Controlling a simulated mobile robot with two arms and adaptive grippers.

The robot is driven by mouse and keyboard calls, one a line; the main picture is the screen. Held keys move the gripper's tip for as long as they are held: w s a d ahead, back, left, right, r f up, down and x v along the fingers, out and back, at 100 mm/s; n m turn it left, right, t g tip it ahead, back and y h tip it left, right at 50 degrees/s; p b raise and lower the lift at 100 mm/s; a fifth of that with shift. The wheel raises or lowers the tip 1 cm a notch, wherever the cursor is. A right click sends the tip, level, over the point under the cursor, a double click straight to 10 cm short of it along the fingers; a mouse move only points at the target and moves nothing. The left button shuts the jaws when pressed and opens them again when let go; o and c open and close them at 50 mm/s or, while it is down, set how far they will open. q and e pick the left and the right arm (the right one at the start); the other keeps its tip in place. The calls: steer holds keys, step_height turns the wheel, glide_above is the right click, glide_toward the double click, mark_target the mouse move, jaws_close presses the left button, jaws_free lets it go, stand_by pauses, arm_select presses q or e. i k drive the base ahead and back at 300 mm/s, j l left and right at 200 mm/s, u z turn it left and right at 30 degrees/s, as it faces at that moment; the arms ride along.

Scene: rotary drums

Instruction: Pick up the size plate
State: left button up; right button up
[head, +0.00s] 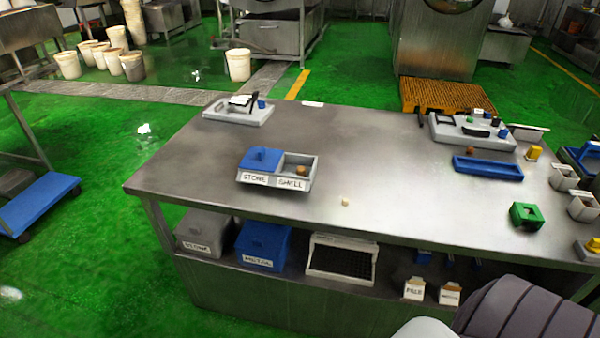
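No thing in view is marked as the size plate, and I cannot tell which one it is. A grey plate (222,110) with a dark handle-like part and a small blue piece lies at the back left of the steel table (390,170). A larger grey board (447,134) with black parts and small coloured pieces lies at the back right. A small flat white piece (313,104) lies at the table's back edge. Neither of my grippers is in view.
A two-part STONE and SHELL box (265,179), its left lid blue, stands left of centre. A blue tray (488,168) and green block (526,216) are at the right. The table's middle is mostly clear.

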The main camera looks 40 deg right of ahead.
mark_target(516, 211)
steer(key=z, duration=2.65)
steer(key=i+j, duration=0.1)
steer(key=j, duration=0.35)
steer(key=j+u, duration=0.1)
steer(key=j, duration=0.4)
steer(key=i+j, duration=0.15)
steer(key=j, duration=0.3)
steer(key=i+j+u, duration=0.1)
steer(key=j, duration=0.35)
steer(key=i+j, duration=0.1)
steer(key=j, duration=0.35)
steer(key=j+u, duration=0.05)
